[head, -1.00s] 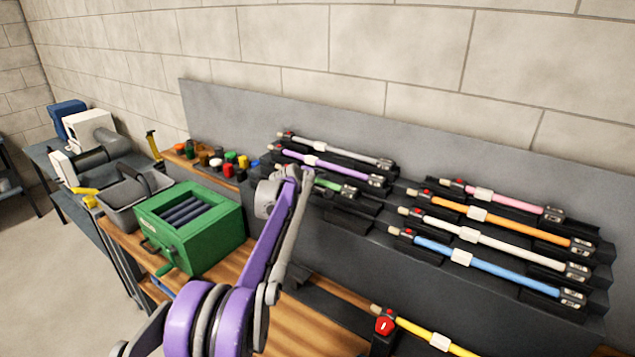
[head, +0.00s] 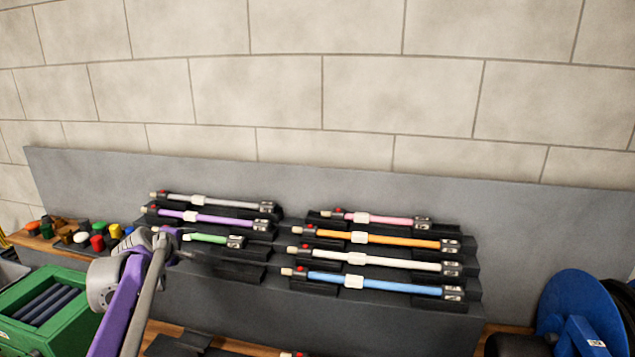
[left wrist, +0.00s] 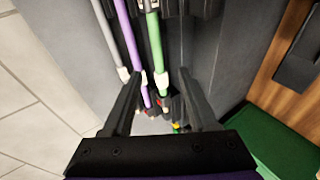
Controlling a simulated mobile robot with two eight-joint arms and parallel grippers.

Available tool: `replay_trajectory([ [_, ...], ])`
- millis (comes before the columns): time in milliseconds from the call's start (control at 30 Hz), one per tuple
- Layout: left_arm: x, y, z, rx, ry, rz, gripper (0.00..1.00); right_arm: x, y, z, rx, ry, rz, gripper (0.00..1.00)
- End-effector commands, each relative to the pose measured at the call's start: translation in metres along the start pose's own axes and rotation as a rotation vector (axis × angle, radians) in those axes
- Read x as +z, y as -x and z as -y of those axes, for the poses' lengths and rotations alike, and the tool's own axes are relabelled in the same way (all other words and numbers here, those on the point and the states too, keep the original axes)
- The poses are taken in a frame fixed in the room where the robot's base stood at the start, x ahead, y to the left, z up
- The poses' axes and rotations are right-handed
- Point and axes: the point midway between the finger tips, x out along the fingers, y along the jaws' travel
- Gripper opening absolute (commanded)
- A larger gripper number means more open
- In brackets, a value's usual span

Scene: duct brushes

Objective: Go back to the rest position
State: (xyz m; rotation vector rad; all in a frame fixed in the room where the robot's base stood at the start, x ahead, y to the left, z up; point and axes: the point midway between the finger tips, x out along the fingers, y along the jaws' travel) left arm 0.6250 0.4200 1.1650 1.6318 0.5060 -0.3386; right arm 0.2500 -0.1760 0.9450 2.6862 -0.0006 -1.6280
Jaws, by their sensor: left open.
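My left gripper (head: 182,245) is at the left end of the brush rack, by the left end of the short-looking green brush (head: 208,239). In the left wrist view its two fingers (left wrist: 160,90) are spread apart with nothing gripped. The green brush (left wrist: 155,45) and the purple brush (left wrist: 128,38) run beyond and between them. I cannot tell how far the fingers are from the brushes. In the head view the purple brush (head: 225,220) and a grey brush (head: 230,204) lie above the green one. My right gripper is not in view.
Pink (head: 395,220), orange (head: 400,242), white (head: 400,264) and blue (head: 390,285) brushes lie on the right of the stepped rack (head: 400,325). A green box (head: 70,335) stands at lower left, several coloured caps (head: 97,242) behind it. A blue reel (head: 585,310) is at right.

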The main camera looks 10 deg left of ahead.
Motion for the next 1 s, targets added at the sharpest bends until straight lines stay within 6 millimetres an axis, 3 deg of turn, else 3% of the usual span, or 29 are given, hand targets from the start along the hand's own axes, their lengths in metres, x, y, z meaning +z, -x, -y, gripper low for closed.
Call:
replay_trajectory([
  [167, 0.073, 0.04, 0.036, -0.072, -0.242, 0.097, 0.59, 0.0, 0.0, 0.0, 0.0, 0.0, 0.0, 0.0],
  [300, 0.143, 0.092, 0.099, -0.149, -0.548, 0.211, 0.59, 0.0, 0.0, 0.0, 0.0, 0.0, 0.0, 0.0],
  [367, 0.168, 0.116, 0.13, -0.178, -0.682, 0.26, 0.59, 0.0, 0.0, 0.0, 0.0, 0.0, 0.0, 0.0],
  [500, 0.211, 0.169, 0.212, -0.238, -0.988, 0.371, 0.59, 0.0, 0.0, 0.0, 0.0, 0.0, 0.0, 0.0],
  [600, 0.228, 0.2, 0.269, -0.271, -1.182, 0.441, 0.59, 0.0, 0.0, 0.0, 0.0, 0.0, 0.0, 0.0],
  [733, 0.238, 0.228, 0.326, -0.302, -1.369, 0.506, 0.59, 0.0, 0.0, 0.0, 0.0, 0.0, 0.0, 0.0],
  [833, 0.24, 0.238, 0.351, -0.314, -1.452, 0.535, 0.59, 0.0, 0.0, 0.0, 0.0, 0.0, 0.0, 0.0],
  [1000, 0.241, 0.244, 0.363, -0.322, -1.496, 0.549, 0.59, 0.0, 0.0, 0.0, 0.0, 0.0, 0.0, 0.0],
])
